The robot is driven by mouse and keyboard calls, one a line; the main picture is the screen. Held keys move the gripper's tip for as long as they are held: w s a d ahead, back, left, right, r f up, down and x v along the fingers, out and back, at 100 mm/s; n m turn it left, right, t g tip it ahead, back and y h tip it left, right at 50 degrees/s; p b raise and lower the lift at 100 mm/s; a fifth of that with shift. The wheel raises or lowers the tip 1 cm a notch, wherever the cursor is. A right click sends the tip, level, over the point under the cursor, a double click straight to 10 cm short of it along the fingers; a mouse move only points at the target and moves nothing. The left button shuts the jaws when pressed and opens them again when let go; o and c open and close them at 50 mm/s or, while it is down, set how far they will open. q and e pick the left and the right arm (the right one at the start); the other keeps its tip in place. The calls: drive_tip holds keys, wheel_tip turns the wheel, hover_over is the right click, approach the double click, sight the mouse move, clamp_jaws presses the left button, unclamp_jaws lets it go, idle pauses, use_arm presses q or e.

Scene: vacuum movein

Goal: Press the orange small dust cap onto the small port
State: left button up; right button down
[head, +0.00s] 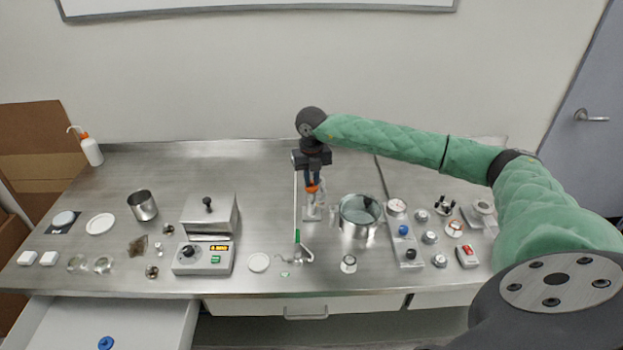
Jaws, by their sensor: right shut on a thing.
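The cap shows as a small orange patch just under the fingertips. Directly below it in the picture is a pale metal fitting (313,212) standing on the bench. I cannot tell which part of it is the small port, or whether the cap touches it. My left gripper is not in view.
A thin upright rod (297,205) stands just left of the gripper. A steel pot (360,216) stands close on the right. A hotplate-like device (205,257) is to the left. Several small parts crowd the right side. An open drawer (150,325) juts out at front left.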

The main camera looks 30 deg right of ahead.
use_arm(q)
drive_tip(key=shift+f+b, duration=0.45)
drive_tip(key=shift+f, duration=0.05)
use_arm(e)
drive_tip(key=shift+f, duration=0.55)
drive_tip(key=c, duration=1.3)
unclamp_jaws()
wheel_tip(320, 180, up, 6)
drive_tip(key=b, duration=0.3)
drive_tip(key=shift+r, duration=0.1)
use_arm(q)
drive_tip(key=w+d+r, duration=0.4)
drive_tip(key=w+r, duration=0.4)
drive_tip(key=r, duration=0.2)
use_arm(e)
drive_tip(key=shift+r, duration=0.8)
